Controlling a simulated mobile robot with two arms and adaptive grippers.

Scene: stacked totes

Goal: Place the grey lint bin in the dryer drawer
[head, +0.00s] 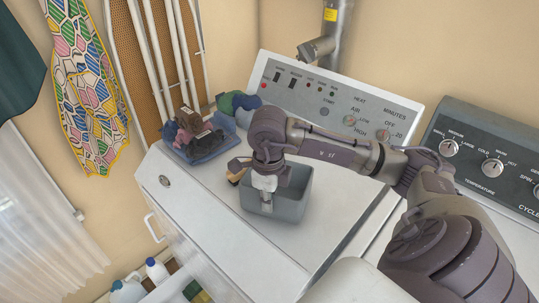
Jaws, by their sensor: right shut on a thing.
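The grey lint bin (289,211) is an open-topped box at the middle of the head view, over the white dryer top. My right gripper (265,195) reaches down into it from above and is shut on it. One finger is inside the bin; the other finger and the exact grip are largely hidden. I cannot tell whether the bin's base touches the dryer top. The dryer (215,215) is white, with a pale handle (152,228) on its front face at the left. No open drawer shows clearly. My left gripper is not in view.
A blue tray (207,150) with dark and reddish cloths sits at the dryer's back left corner. The control panel (335,100) rises behind. A second machine's panel (490,160) is at the right. White bottles (130,290) stand low at the left. The dryer top's front is clear.

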